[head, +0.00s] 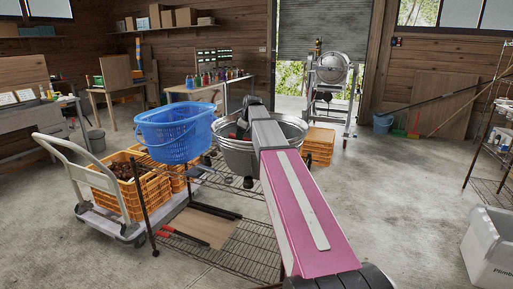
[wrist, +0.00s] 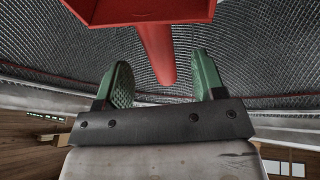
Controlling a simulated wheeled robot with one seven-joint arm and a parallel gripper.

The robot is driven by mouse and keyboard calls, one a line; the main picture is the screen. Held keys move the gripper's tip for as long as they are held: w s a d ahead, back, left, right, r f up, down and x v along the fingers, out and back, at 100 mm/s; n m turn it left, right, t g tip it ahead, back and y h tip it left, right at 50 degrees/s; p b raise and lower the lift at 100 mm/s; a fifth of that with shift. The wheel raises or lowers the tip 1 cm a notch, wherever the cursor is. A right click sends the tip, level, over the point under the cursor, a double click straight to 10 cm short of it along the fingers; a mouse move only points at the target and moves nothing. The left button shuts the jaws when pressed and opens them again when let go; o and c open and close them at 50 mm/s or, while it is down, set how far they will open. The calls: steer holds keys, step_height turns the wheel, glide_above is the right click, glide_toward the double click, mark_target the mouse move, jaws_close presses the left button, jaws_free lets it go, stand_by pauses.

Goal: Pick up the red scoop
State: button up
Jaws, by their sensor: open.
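The red scoop (wrist: 156,50) shows in the wrist view, its box-shaped head cut off at the top edge and its round handle pointing down toward my gripper (wrist: 158,70). My gripper is open, with a green padded finger on either side of the handle's end. I see no finger touching the handle, and the depth between them is hard to tell. Behind the scoop is a grey mesh-like surface. In the head view my arm reaches to the metal tub (head: 241,160) and hides most of my gripper and the tub's inside.
A blue basket (head: 175,135) stands left of the tub on a wire rack (head: 245,255). A trolley (head: 115,228) with orange crates is farther left. A white cooler box (head: 488,250) stands at the right. The concrete floor between is clear.

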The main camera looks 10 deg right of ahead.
steer(key=x, duration=0.4)
steer(key=shift+f, duration=0.3)
jaws_close()
